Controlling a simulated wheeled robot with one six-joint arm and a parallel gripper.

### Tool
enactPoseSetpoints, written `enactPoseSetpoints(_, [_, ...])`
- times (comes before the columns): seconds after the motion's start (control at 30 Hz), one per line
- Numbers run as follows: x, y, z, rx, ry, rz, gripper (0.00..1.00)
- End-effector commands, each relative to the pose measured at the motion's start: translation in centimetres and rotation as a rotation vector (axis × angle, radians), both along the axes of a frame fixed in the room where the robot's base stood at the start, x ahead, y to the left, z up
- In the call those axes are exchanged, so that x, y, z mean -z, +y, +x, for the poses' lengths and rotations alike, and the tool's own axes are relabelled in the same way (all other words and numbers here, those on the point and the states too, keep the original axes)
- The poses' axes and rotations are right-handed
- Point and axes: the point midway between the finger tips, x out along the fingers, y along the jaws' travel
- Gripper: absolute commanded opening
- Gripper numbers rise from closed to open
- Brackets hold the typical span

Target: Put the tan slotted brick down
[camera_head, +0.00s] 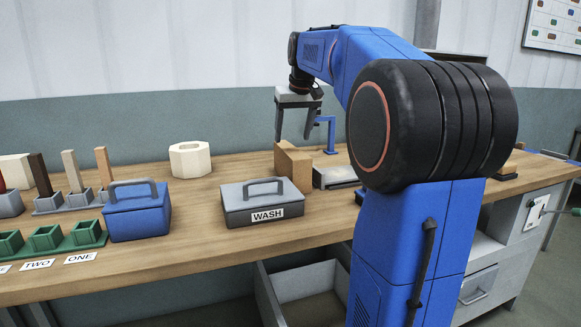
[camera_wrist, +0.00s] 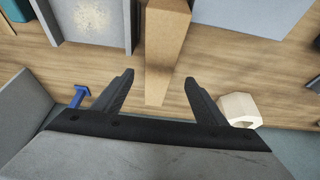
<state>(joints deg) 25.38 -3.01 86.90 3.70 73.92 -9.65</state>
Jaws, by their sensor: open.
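The tan slotted brick (camera_head: 292,166) stands on the wooden bench, between the grey WASH box and a low grey tray. In the wrist view the brick (camera_wrist: 166,45) runs from the top edge down to between the fingertips. My gripper (camera_head: 294,130) is open and above the brick, fingers pointing down, with nothing held. In the wrist view the two fingers of my gripper (camera_wrist: 160,78) are spread, one to each side of the brick's near end, with gaps showing. The brick's slot cannot be made out clearly.
The grey WASH box (camera_head: 263,203) is left of the brick, the low grey tray (camera_head: 334,176) right. A blue stand (camera_head: 327,133) and white octagonal block (camera_head: 190,158) are behind. A blue handled box (camera_head: 137,212) and green holders (camera_head: 48,238) stand left. Bare bench lies in front.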

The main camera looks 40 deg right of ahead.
Motion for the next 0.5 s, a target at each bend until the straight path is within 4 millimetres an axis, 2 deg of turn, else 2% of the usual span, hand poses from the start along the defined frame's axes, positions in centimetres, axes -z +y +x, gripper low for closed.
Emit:
enactPoseSetpoints(0.1, [1.5,-0.2,0.6,0.000,0.001,0.000,0.66])
enactPoseSetpoints(0.5, [3.8,-0.5,1.5,0.000,0.001,0.000,0.66])
